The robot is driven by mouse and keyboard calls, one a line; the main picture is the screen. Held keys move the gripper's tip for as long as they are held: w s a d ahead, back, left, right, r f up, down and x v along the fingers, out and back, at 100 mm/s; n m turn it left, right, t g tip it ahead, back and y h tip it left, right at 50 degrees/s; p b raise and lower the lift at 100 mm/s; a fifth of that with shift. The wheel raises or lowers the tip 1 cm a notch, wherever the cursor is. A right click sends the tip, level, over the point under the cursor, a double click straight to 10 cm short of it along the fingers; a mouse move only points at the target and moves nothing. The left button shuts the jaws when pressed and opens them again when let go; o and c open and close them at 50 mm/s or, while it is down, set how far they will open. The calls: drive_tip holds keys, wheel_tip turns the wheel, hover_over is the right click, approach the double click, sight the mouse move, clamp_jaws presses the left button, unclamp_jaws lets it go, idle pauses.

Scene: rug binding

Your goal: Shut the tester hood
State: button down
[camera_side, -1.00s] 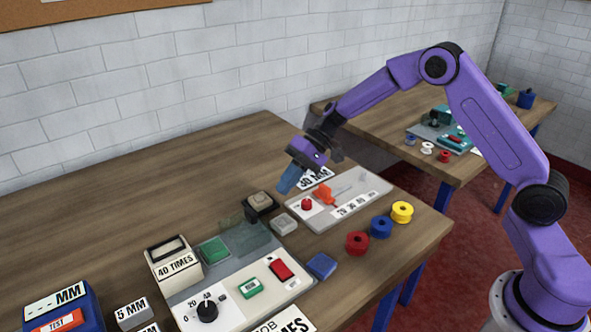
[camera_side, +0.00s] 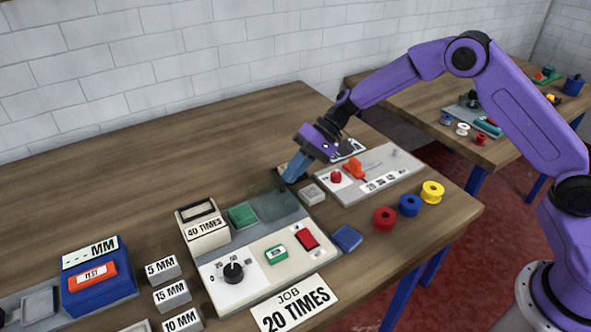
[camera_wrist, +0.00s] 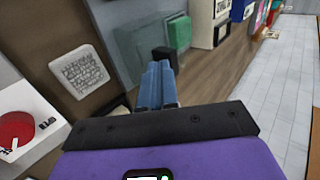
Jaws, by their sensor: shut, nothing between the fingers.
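The tester (camera_side: 257,258) is a pale panel with a black knob, a green button and a red switch. Its hood is a see-through greenish-grey sheet (camera_side: 280,204) at the panel's back, beside a green pad (camera_side: 242,215). The hood also shows in the wrist view (camera_wrist: 140,45). I cannot tell its exact angle. My gripper (camera_side: 290,179) has blue fingers, shut and empty, pointing down just behind the hood's right end. In the wrist view the fingertips (camera_wrist: 157,68) are close to the hood; I cannot tell whether they touch. They partly hide the dark holder behind.
A white counter block marked 40 TIMES (camera_side: 203,226) stands left of the pad. A grey textured block (camera_side: 313,194) and a second pale panel (camera_side: 385,172) lie to the right. Colored spools (camera_side: 409,205) sit in front. The bench behind is clear.

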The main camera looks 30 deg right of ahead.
sight(260, 198)
drive_tip(key=a, duration=0.9)
drive_tip(key=shift+s, duration=0.1)
